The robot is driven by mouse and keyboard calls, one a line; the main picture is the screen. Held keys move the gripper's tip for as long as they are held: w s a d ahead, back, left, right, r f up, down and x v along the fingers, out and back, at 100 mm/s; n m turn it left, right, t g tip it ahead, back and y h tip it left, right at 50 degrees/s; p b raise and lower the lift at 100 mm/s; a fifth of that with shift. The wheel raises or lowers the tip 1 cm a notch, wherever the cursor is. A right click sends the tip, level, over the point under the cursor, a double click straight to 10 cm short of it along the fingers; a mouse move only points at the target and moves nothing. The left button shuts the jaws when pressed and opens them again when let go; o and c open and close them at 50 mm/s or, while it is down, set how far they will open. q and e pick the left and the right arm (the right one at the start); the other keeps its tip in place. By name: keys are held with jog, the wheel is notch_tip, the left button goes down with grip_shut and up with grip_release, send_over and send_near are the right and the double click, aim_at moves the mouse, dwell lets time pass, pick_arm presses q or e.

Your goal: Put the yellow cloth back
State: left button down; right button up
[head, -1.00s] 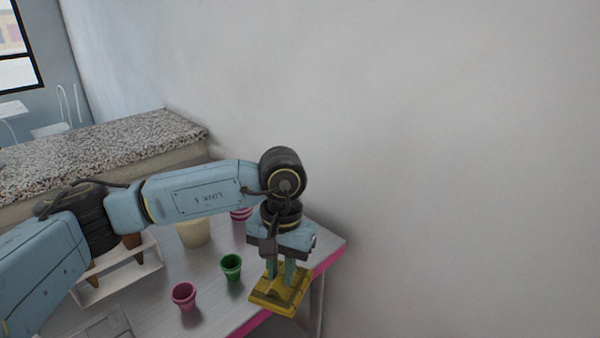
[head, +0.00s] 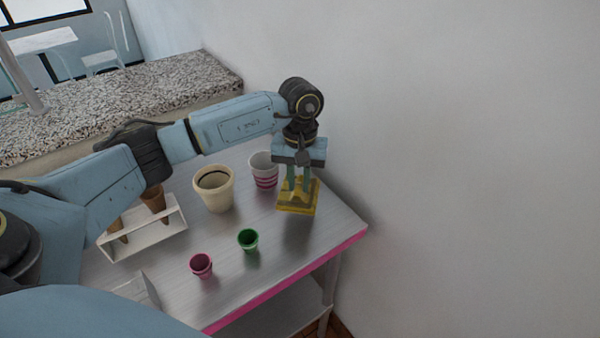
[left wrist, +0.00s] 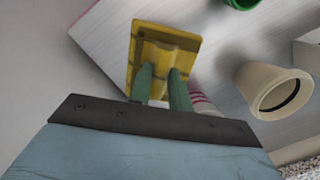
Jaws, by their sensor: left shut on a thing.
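The yellow cloth (head: 299,197) is a folded, flat square pad held below my left gripper (head: 299,183) in the head view. The gripper's green fingers are shut on the cloth's middle. In the left wrist view the cloth (left wrist: 160,52) spreads past the tips of the gripper (left wrist: 160,78). The cloth is over the right part of the metal table (head: 290,245), near the wall. I cannot tell whether it touches the table top. My right gripper is not in view.
A striped cup (head: 263,172) and a cream pot (head: 214,188) stand left of the cloth. A green cup (head: 248,241) and a pink cup (head: 201,266) stand nearer the front. A white rack (head: 150,236) holds brown cones. A wall (head: 450,150) bounds the right side.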

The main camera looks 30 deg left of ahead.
pick_arm(q)
jog(key=shift+f, duration=0.45)
notch_tip(320, 180, down, 4)
jog(key=b, duration=0.2)
jog(key=shift+b, duration=0.3)
jog(key=shift+f+b, duration=0.55)
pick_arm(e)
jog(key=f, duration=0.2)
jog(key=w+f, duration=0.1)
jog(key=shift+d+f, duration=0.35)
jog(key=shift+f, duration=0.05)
pick_arm(q)
jog(key=shift+r, duration=0.1)
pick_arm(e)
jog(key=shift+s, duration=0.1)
pick_arm(q)
jog(key=shift+f+b, duration=0.3)
jog(key=shift+f, duration=0.1)
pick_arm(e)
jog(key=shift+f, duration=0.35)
pick_arm(q)
jog(key=c, duration=1.2)
grip_release()
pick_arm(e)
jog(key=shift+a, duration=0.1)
